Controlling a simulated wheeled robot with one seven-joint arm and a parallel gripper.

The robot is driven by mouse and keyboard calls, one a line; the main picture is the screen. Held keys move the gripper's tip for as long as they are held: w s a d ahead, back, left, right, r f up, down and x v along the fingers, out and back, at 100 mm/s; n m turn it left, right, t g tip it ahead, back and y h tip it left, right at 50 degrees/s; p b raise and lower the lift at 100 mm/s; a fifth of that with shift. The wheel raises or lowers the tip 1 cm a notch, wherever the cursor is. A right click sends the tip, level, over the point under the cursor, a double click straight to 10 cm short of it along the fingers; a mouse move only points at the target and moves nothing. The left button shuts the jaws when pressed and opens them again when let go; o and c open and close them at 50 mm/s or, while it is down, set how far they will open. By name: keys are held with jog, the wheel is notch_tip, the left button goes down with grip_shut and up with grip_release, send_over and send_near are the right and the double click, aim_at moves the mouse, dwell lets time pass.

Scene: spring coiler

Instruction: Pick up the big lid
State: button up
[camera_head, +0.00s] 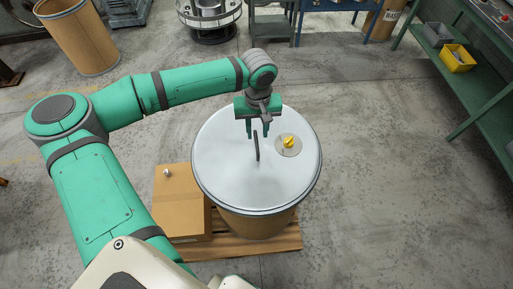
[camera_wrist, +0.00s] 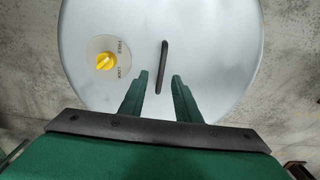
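The big lid (camera_head: 222,160) is a round, pale grey disc on top of a brown drum (camera_head: 258,222). It carries a dark bar handle (camera_head: 256,146) near its middle and a yellow knob (camera_head: 289,142) on a round plate to the right of the handle. In the wrist view the lid (camera_wrist: 215,40) fills the upper middle, with the handle (camera_wrist: 162,65) and the yellow knob (camera_wrist: 105,61), whose plate bears lettering reading FREE and LOCK. My gripper (camera_head: 258,135) is over the lid by the handle.
The drum stands on a wooden pallet (camera_head: 285,238) beside a cardboard box (camera_head: 180,205). Another brown drum (camera_head: 78,40) stands at the upper left. A green bench (camera_head: 470,95) with a yellow bin (camera_head: 457,58) is at the right. The floor right of the drum is clear.

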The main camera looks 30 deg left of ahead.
aim_at(257, 141)
jog(key=shift+a+f, duration=0.2)
jog(key=shift+f, duration=2.5)
grip_shut()
jog(key=shift+r, duration=0.1)
